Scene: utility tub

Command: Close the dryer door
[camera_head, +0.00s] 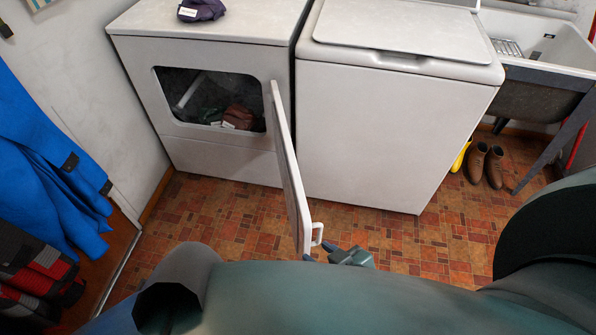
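The white dryer (215,57) stands at the back left. Its door (290,170) is open, swung out toward me and hinged at the right side of the opening. The dark drum (190,82) shows inside with some clothes (238,117) in it. The door's white handle (317,234) is near its lower free end. My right gripper (340,256) is just below and right of the handle, close to the door's end. My own arm partly hides it, so its fingers and any contact are unclear. My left gripper does not show.
A white washer (385,110) stands right of the door. A utility sink (545,60) with brown boots (485,163) below it is at the right. Blue clothing (45,160) hangs at the left. Tiled floor (220,215) in front of the dryer is clear.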

